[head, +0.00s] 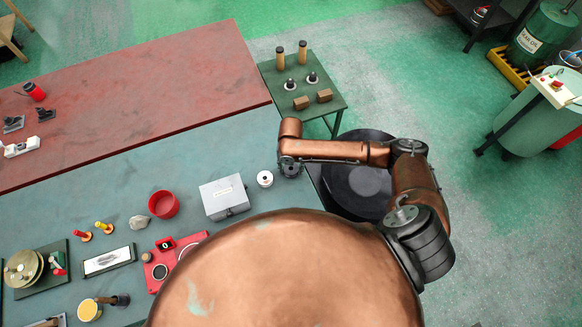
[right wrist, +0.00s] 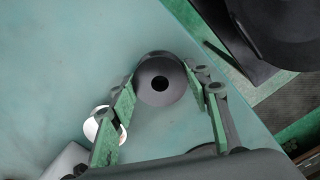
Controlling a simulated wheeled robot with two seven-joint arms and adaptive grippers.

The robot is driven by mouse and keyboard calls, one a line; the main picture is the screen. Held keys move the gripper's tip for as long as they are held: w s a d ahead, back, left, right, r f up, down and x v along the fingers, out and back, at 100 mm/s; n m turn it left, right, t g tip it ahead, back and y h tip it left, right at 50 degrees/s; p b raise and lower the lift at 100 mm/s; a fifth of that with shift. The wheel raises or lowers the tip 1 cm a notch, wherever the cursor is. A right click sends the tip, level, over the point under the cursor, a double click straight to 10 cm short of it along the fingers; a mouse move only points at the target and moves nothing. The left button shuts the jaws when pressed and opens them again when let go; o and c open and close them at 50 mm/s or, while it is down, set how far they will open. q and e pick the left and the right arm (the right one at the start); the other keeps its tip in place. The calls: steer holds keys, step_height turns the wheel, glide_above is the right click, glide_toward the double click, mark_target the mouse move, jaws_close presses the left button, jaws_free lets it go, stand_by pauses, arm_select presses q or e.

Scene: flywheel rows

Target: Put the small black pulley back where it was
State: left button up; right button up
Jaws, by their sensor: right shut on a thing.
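The small black pulley (right wrist: 161,78) shows in the right wrist view as a dark round piece with a hole in its middle. It is between the green-padded fingers of my right gripper (right wrist: 160,92), which is shut on it. In the head view my right gripper (head: 290,170) is over the teal bench near its right edge, and I cannot make out the pulley apart from it. The height of the pulley above the bench is hard to tell. My left gripper is not in view.
A white pulley (head: 265,179) stands just left of my right gripper, close to one finger in the right wrist view (right wrist: 104,125). A grey metal box (head: 224,198) is farther left. A large black disc (head: 358,178) lies right of the bench. A green side table (head: 327,103) stands behind.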

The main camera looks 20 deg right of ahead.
steer(key=o, duration=1.6)
steer(key=shift+f, duration=0.1)
steer(key=shift+c, duration=0.2)
step_height(320, 180, up, 12)
steer(key=shift+b, duration=0.35)
